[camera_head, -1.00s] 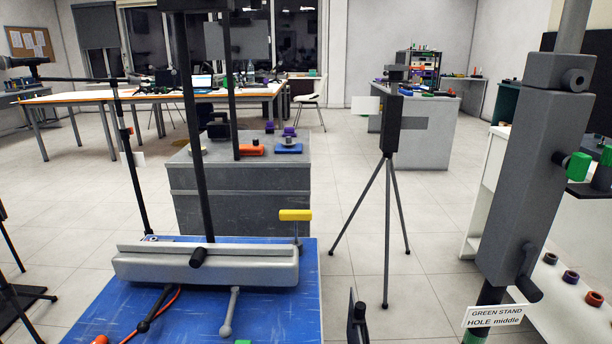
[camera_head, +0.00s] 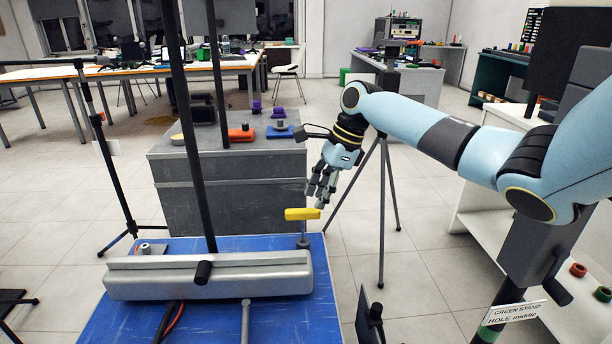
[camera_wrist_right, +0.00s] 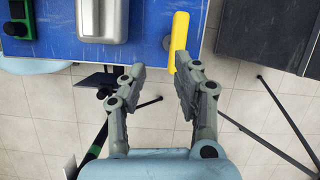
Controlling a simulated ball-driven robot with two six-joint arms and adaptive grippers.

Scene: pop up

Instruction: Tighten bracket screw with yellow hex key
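The yellow hex key (camera_head: 302,214) stands upright at the right end of the silver bracket (camera_head: 210,280), its yellow handle lying crosswise on top. The screw under it cannot be made out. My right gripper (camera_head: 322,196) is just above and right of the handle, pointing down. In the right wrist view my right gripper (camera_wrist_right: 160,68) is open, and the near end of the yellow handle (camera_wrist_right: 179,42) lies between the fingertips, closer to the right finger. Whether they touch is unclear. My left gripper is out of view.
The bracket lies on a blue bench top (camera_head: 330,310). Dark upright poles rise behind and over the bracket. A grey cabinet (camera_head: 225,190) with small coloured parts stands behind.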

